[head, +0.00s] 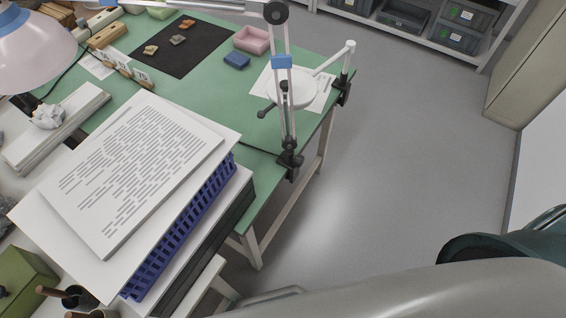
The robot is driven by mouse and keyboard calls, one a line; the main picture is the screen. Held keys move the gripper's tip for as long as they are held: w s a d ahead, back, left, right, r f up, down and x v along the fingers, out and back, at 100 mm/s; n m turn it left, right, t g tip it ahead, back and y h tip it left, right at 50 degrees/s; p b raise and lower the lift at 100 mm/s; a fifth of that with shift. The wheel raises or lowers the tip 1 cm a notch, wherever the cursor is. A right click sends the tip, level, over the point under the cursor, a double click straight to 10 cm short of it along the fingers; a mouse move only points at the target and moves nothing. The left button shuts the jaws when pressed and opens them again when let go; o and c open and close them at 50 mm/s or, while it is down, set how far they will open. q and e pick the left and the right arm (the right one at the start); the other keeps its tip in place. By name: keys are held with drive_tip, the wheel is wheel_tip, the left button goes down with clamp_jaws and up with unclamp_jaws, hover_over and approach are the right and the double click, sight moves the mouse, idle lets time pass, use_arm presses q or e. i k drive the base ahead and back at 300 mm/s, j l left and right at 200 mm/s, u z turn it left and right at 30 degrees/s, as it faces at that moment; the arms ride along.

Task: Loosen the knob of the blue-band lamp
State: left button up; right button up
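The lamp with a blue band (282,62) on its thin pale arm stands at the right edge of the green table. A dark clamp (290,165) holds its foot. The arm rises to a dark round elbow joint (276,12), then runs left out of the top of the picture. A pale shade (38,55) with blue at its top hangs at the upper left; its link to this arm is out of view. A small dark knob-like part (285,88) shows on the lower arm; I cannot tell if it is the knob. Neither gripper is in view.
A white disc (300,96) on a clamped white arm (331,60) stands close behind the lamp post. Printed pages (135,170) lie over a blue crate (190,225) in front left. A pink tray (253,40) and dark mat (190,58) lie on the table. Floor (400,150) to the right is clear.

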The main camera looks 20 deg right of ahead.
sight(298, 160)
drive_tip(key=i+l+u, duration=0.1)
drive_tip(key=u, duration=1.45)
drive_tip(key=l+u, duration=0.4)
drive_tip(key=k+l+u, duration=0.2)
drive_tip(key=l+u, duration=0.15)
drive_tip(key=k+l+u, duration=0.15)
drive_tip(key=l+u, duration=0.25)
drive_tip(key=k+l+u, duration=0.2)
drive_tip(key=u, duration=0.2)
drive_tip(key=k+l+u, duration=0.2)
drive_tip(key=k+l, duration=0.2)
drive_tip(key=k+l+u, duration=0.2)
drive_tip(key=k+l, duration=0.15)
drive_tip(key=k+l+u, duration=0.2)
drive_tip(key=k, duration=0.35)
drive_tip(key=k+l, duration=0.2)
drive_tip(key=k, duration=0.15)
drive_tip(key=k+l, duration=0.2)
drive_tip(key=k, duration=0.2)
drive_tip(key=k+l, duration=0.2)
drive_tip(key=k, duration=0.15)
